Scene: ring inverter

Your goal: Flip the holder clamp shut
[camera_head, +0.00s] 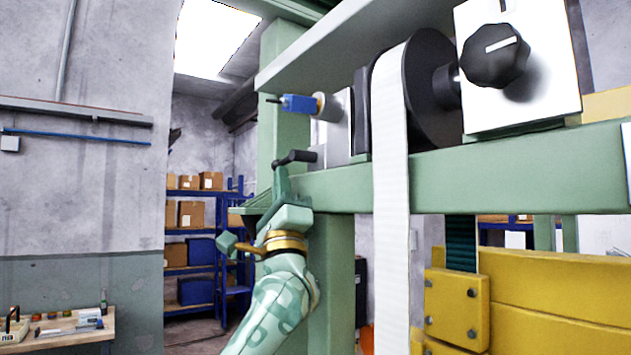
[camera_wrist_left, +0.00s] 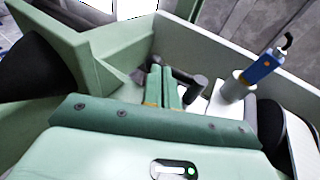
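A dark lever handle (camera_head: 295,157), which looks like the holder clamp, sticks out to the left of the green machine frame. Its round-ended grip also shows in the left wrist view (camera_wrist_left: 195,88). My left gripper (camera_head: 279,182) points up just below and left of the handle. In the left wrist view its two green fingers (camera_wrist_left: 161,86) are together, with nothing visible between them. The handle is just right of the fingertips; whether they touch I cannot tell. A blue tool (camera_head: 300,103) sits in a pale round holder (camera_head: 320,105) above the handle. My right gripper is not in view.
The green crossbeam (camera_head: 480,172) runs right from the handle. A white strip (camera_head: 391,220) hangs from a dark roll (camera_head: 432,85). A black knob (camera_head: 495,55) is on a white panel. Yellow panels (camera_head: 540,290) stand lower right. Shelves with boxes (camera_head: 192,215) are behind.

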